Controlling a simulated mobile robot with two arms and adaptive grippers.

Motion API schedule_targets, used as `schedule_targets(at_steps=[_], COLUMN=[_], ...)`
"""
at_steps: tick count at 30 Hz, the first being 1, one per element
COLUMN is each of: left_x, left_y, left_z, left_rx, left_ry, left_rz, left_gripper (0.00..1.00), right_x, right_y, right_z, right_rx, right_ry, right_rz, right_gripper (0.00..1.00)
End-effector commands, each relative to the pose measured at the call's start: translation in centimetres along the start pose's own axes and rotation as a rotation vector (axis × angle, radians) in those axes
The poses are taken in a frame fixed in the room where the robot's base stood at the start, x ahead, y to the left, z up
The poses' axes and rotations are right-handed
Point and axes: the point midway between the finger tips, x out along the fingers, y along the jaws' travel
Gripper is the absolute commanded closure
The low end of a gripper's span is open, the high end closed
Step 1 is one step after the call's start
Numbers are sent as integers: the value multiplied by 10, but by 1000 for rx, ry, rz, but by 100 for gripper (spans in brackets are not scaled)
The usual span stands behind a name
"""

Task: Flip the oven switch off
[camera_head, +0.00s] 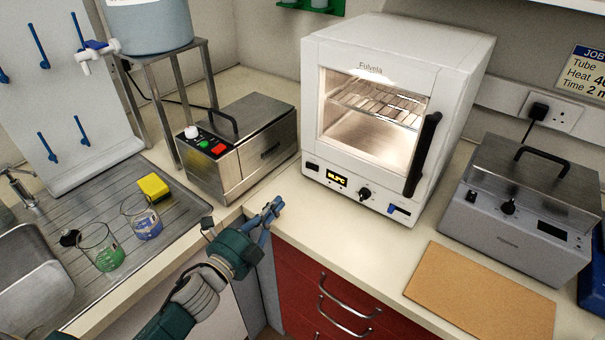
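The white oven (465,85) stands on the counter at the upper middle, its window lit from inside. Its front panel carries a small black rocker switch (312,166) at the left, a glowing yellow display (337,178), a black knob (364,194) and a blue part (398,209) at the right. I cannot tell which way the rocker is tipped. My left gripper (241,213) is open and empty, low and left of the oven, near the counter's front edge, apart from the panel. My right gripper is not in view.
A steel box with red and green buttons (245,155) stands left of the oven. A grey lidded bath (515,225) and a brown board (480,292) are at the right. Beakers (108,258) and a yellow sponge (153,187) are by the sink. The counter before the oven is clear.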

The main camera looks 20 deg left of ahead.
Motion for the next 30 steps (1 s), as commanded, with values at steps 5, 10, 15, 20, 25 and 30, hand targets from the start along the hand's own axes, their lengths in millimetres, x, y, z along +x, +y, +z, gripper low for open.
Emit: schedule_targets(at_steps=[5, 10, 15, 20, 25, 30], left_x=[31, 68, 102, 123, 133, 134], left_y=[-4, -5, -4, -3, -2, 0], left_z=[0, 1, 0, 0, 0, 0], left_rx=[-1, -1, -2, -1, 0, 0], left_ry=[-1, -2, -1, -1, 0, 0], left_rz=[-3, -3, -2, -1, -1, 0], left_gripper=[100, 100, 100, 100, 100, 100], right_x=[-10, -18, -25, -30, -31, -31], right_y=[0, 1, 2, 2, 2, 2], right_z=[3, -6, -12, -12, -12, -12], right_rx=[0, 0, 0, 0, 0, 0], right_ry=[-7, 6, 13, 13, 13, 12], right_rz=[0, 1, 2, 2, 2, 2], right_gripper=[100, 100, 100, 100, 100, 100])
